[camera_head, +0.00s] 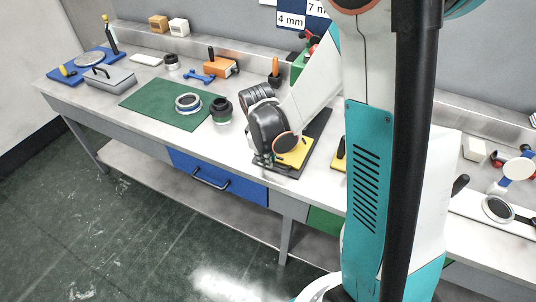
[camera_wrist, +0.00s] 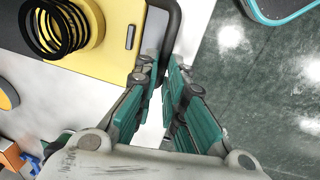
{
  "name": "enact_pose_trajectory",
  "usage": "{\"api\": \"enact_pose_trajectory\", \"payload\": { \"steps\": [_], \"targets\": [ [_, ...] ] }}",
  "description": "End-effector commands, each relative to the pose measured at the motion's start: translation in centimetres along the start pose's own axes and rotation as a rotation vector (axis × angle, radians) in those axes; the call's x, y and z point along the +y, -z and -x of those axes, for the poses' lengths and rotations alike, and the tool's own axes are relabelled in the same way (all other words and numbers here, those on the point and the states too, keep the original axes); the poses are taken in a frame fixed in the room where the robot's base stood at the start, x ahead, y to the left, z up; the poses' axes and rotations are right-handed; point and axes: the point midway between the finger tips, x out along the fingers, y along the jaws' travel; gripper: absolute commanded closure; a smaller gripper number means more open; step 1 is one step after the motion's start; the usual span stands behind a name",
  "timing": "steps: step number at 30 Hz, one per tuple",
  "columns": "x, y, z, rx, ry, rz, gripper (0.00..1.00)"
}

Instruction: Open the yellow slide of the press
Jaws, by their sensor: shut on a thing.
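The yellow slide (camera_head: 297,153) of the press lies on a dark base on the bench, partly hidden behind my arm and wrist. In the wrist view the yellow slide (camera_wrist: 108,50) fills the upper left and carries a black coil. A dark bent handle (camera_wrist: 174,28) runs along its right edge. My gripper (camera_wrist: 163,82) is shut on this handle, with its teal fingers on both sides of the bar. In the head view my gripper (camera_head: 264,160) is at the slide's front left edge, and its fingertips are hard to make out.
A green mat (camera_head: 150,104) with a ring lies to the left, and a black cup (camera_head: 221,112) stands near its edge. A blue drawer (camera_head: 235,187) with a handle is below the bench top. My arm hides the bench's middle right. The floor in front is clear.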

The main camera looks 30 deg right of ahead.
Motion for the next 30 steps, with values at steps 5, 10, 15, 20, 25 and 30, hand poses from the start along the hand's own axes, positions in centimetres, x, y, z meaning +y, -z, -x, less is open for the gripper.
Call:
{"api": "enact_pose_trajectory", "payload": {
  "steps": [5, 10, 15, 20, 25, 30],
  "targets": [
    [0.0, 0.0, -0.1, 0.000, 0.000, 0.001, 0.70],
    [0.0, 0.0, 0.0, 0.000, 0.000, 0.000, 0.70],
    [0.0, 0.0, 0.2, 0.000, 0.000, 0.000, 0.70],
    [0.0, 0.0, 1.7, 0.000, 0.000, 0.001, 0.70],
    [0.0, -0.1, 4.4, 0.000, 0.000, 0.001, 0.70],
    [0.0, 0.0, 7.4, 0.000, 0.000, 0.001, 0.70]
  ]
}}
